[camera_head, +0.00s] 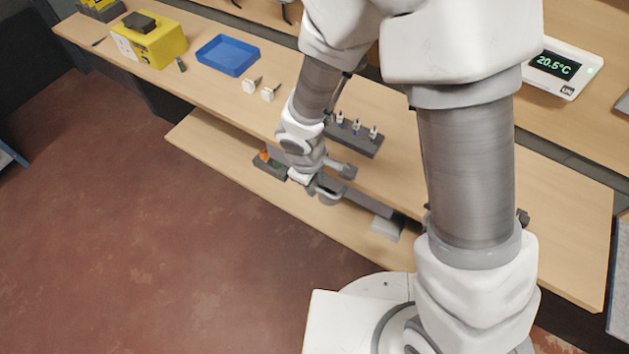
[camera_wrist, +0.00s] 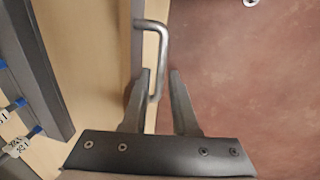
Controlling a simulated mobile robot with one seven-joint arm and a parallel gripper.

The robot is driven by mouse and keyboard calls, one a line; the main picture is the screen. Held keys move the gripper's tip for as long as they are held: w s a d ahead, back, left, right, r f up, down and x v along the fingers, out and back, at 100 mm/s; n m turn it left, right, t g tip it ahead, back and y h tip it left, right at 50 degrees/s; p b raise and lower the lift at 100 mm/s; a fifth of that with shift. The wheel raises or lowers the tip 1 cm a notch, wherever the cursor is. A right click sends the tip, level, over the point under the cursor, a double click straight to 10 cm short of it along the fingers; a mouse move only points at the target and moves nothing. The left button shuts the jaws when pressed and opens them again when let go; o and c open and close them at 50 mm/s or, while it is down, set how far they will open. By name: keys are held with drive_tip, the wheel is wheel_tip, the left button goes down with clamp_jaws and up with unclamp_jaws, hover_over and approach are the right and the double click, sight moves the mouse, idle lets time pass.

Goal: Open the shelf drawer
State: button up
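The drawer's bent metal handle (camera_wrist: 164,42) stands out from a light wooden front (camera_wrist: 150,55) in the wrist view. My gripper (camera_wrist: 160,75) is open there. The lower end of the handle lies between its two fingers, nearer the left finger. A gap shows between the handle and the right finger, and I cannot tell whether the left finger touches it. In the head view my gripper (camera_head: 325,187) is low at the bench's front edge. The drawer front and handle are not clearly visible there, partly hidden by my arm.
The workbench (camera_head: 205,92) carries a blue tray (camera_head: 228,55), a yellow box (camera_head: 150,40), a dark rack (camera_head: 354,137) and a thermostat display (camera_head: 560,67). A lower shelf (camera_head: 215,150) juts out below. The reddish floor (camera_head: 130,240) in front is clear.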

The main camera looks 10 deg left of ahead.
clamp_jaws()
idle(1.5)
